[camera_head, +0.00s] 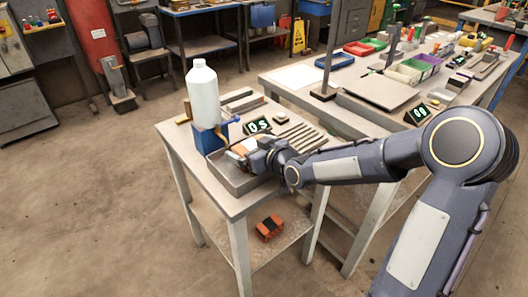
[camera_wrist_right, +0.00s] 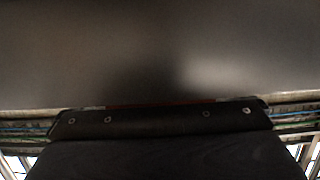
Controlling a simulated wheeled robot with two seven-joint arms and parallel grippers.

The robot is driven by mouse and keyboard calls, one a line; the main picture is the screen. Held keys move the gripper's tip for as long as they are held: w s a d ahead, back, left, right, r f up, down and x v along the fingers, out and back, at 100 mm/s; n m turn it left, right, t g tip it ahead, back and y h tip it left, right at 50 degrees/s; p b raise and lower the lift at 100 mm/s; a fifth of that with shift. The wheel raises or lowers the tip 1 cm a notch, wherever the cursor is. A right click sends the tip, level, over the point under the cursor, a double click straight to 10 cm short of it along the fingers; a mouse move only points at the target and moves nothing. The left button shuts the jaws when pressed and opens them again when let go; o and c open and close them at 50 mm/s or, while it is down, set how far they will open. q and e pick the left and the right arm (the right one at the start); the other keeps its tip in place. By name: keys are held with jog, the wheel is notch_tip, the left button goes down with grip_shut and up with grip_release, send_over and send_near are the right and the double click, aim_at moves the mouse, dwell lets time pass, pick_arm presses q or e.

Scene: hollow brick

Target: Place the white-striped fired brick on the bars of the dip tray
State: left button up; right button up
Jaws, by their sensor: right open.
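The dip tray (camera_head: 229,182) is a grey metal tray at the near left corner of the small table. An orange-brown brick (camera_head: 242,146) shows at the tray, mostly hidden by my right gripper; I cannot make out white stripes or whether it rests on the bars. My right gripper (camera_head: 246,153) is open, right at this brick and over the tray. Its fingertips are hard to see. In the right wrist view a blurred grey surface fills the upper part, and no brick can be made out. My left gripper is not in view.
A display reading 0.5 (camera_head: 258,125) and several grey bars (camera_head: 305,138) are on the table. An orange and black brick (camera_head: 270,227) lies on the lower shelf. A larger, cluttered table stands behind.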

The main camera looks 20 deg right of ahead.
jog(key=p+v, duration=0.2)
jog(key=v, duration=0.8)
jog(key=shift+r, duration=0.15)
jog(key=shift+s+d, duration=0.3)
jog(key=shift+s, duration=0.25)
jog(key=s+d+m+g+h, duration=0.4)
jog(key=s+g, duration=0.1)
jog(key=s, duration=0.8)
jog(key=s+a+f+m+g+y, duration=0.1)
jog(key=s+a+g+y, duration=0.1)
jog(key=s, duration=0.9)
jog(key=a+g, duration=0.1)
jog(key=a, duration=0.1)
jog(key=shift+s+a+f+m+y, duration=0.2)
jog(key=shift+s+a+m+y, duration=0.1)
jog(key=shift+s+a+y, duration=0.1)
jog(key=shift+d+r, duration=0.1)
notch_tip(320, 180, up, 11)
jog(key=p, duration=1.1)
